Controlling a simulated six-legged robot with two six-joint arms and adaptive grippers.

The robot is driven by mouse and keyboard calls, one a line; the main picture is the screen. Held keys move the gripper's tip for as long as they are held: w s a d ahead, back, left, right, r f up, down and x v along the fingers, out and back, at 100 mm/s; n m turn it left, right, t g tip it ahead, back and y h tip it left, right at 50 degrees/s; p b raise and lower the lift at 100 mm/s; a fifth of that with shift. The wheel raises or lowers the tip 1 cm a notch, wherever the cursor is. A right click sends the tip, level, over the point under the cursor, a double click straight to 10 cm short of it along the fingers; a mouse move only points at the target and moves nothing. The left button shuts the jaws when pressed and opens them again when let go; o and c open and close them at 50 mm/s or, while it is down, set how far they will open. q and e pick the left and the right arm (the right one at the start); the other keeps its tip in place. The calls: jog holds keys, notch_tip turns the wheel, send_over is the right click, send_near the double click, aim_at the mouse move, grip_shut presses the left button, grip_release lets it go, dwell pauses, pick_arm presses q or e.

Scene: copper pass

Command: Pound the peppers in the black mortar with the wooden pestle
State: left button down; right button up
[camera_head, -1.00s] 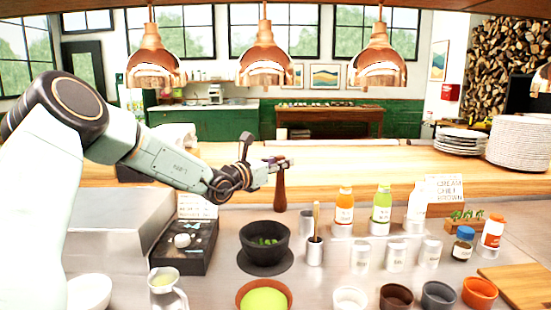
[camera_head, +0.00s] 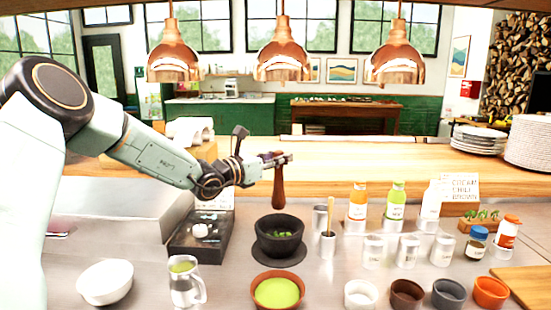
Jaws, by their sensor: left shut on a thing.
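The black mortar (camera_head: 279,246) stands on a dark round mat (camera_head: 297,260) on the steel counter. Green peppers (camera_head: 284,234) show inside it. My left gripper (camera_head: 279,160) is shut on the top of the wooden pestle (camera_head: 278,189). The pestle hangs nearly upright above the mortar. Its lower end is near the height of the mortar's rim in the picture, and a small gap shows between them. My right gripper is not in view.
A metal cup (camera_head: 328,244) with a wooden stick stands right of the mortar. A bowl of green sauce (camera_head: 277,291) is in front of it, and a black scale (camera_head: 201,236) is to its left. Bottles (camera_head: 357,206) stand further right. Copper lamps (camera_head: 282,60) hang above.

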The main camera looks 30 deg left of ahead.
aim_at(276, 186)
pick_arm(q)
jog(key=shift+w+d+f+b, duration=0.15)
jog(key=shift+d+f+b, duration=0.25)
jog(key=shift+f, duration=0.4)
jog(key=f, duration=0.1)
jog(key=f+b, duration=0.1)
jog(key=f, duration=0.1)
jog(key=f+b, duration=0.1)
jog(key=shift+a+f, duration=0.25)
jog(key=shift+a, duration=0.1)
jog(key=shift+d+f+b, duration=0.25)
jog(key=shift+f+b, duration=0.45)
jog(key=shift+f, duration=0.05)
jog(key=shift+a+f, duration=0.1)
jog(key=shift+a, duration=0.1)
jog(key=c, duration=1.6)
grip_release()
jog(key=shift+d, duration=0.15)
jog(key=c, duration=0.3)
grip_shut()
